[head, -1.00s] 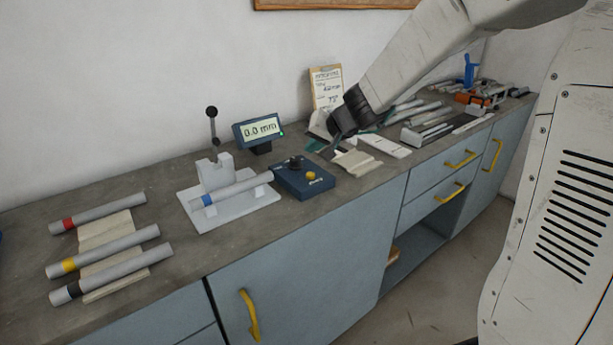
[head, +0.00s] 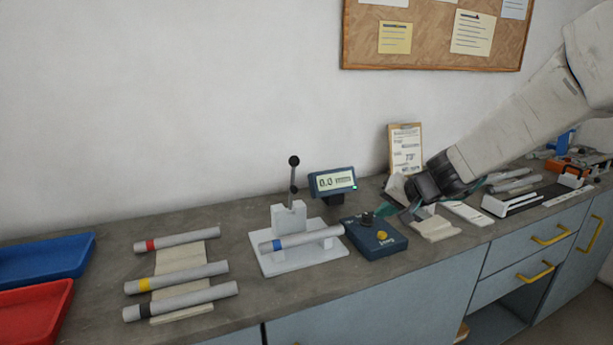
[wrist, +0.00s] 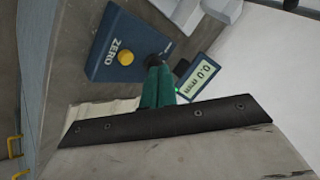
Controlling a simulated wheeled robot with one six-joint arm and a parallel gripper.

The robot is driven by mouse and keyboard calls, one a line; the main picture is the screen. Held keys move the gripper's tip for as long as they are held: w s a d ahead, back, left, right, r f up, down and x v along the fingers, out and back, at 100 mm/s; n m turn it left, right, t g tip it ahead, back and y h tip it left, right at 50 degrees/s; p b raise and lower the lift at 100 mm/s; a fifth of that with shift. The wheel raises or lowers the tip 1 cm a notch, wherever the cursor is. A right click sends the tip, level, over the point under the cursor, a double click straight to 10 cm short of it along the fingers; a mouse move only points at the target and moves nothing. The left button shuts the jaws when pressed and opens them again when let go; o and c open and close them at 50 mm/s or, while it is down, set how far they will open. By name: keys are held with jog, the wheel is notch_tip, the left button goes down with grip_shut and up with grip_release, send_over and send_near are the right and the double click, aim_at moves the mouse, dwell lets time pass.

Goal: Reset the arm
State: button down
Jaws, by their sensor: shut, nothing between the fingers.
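My gripper (head: 405,213) hangs over the bench at the right of the head view, by the blue control box and a folded cloth. In the wrist view its green fingers (wrist: 158,86) are together with nothing between them. They point toward the blue box (head: 374,236), which has a yellow button and a black knob. The wrist view shows this box marked ZERO (wrist: 127,45). The display (head: 332,182) shows 0.0 mm. A white jig (head: 300,262) holds a blue-banded tube (head: 302,238) lying across it.
Red-, yellow- and black-banded tubes (head: 184,240) lie on a pale cloth at left. A blue tray (head: 45,258) and red tray (head: 38,308) are at the far left. The cloth (head: 434,228), clipboard (head: 405,150) and metal parts (head: 515,182) stand near my arm.

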jog(key=s+d+r+n+g+h, duration=0.1)
jog(key=s+r+n+g+h, duration=0.1)
jog(key=s, duration=1.5)
jog(key=s+d+r+n+g+h, duration=0.2)
jog(key=s+r+g, duration=0.1)
jog(key=s, duration=1.5)
jog(key=shift+s+g+h, duration=0.3)
jog(key=shift+g, duration=0.2)
